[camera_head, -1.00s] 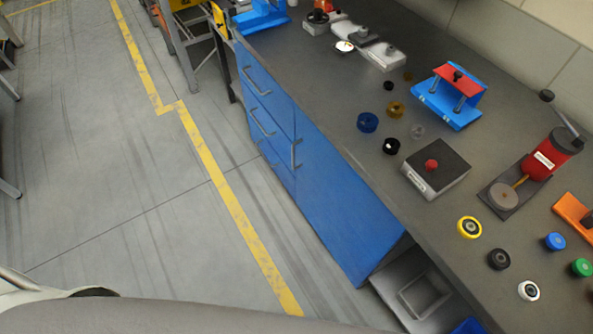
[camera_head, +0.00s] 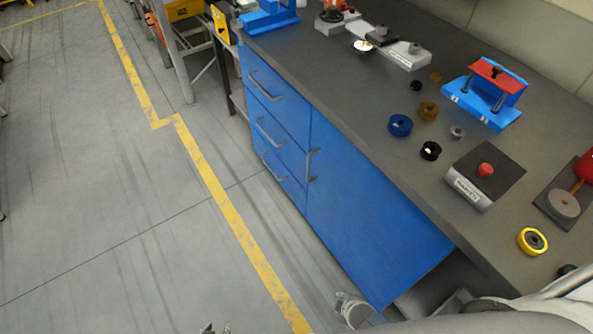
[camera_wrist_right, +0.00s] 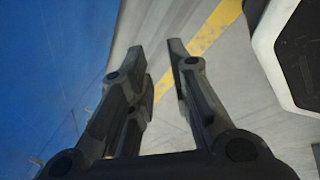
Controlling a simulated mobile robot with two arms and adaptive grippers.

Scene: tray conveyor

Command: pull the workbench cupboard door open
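The workbench cupboard door (camera_head: 375,220) is a plain blue panel right of the drawers in the head view. It looks shut and flush with the bench front. Its upright grey bar handle (camera_head: 312,165) is on the door's left edge, with nothing on it. In the right wrist view my right gripper (camera_wrist_right: 157,60) has two dark fingers apart with nothing between them. A blue surface (camera_wrist_right: 45,75) fills the left of that view, beside the fingers. I cannot make out the left gripper; small grey tips at the head view's bottom edge are too cut off to identify.
Blue drawers (camera_head: 275,130) with bar handles are left of the door. The grey benchtop (camera_head: 350,105) carries a blue fixture (camera_head: 485,95), a red-knobbed block (camera_head: 484,175) and several rings. Open floor (camera_head: 120,230) with a yellow line lies in front.

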